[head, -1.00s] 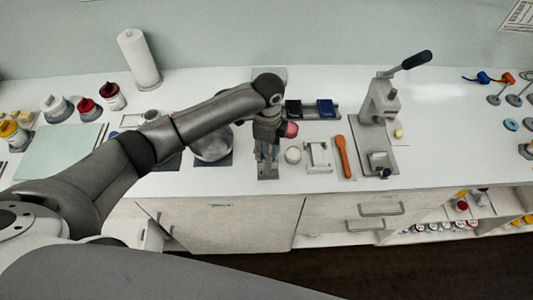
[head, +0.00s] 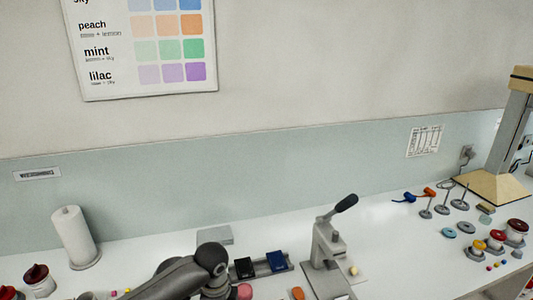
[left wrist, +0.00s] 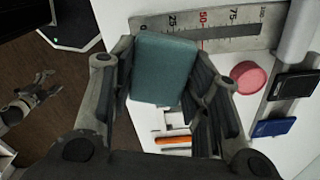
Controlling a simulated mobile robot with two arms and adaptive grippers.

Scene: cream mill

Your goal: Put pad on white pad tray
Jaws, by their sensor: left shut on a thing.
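A teal, roughly square pad (left wrist: 163,75) is between the fingers of my left gripper (left wrist: 168,62) in the left wrist view. The gripper is shut on it, above the counter. In the head view only part of my left arm (head: 205,262) shows at the bottom edge; the pad is out of sight there. I cannot surely identify the white pad tray. A small white piece (left wrist: 174,121) shows partly below the pad in the left wrist view. My right gripper (left wrist: 47,92) appears small at the left of that view, over the floor, with fingers apart.
A grey scale strip with numbers (left wrist: 232,32) lies beyond the pad. A pink round piece (left wrist: 249,77), a black block (left wrist: 296,85) and a blue block (left wrist: 273,127) are at right. A lever press (head: 326,250) and a paper roll (head: 74,237) stand on the counter.

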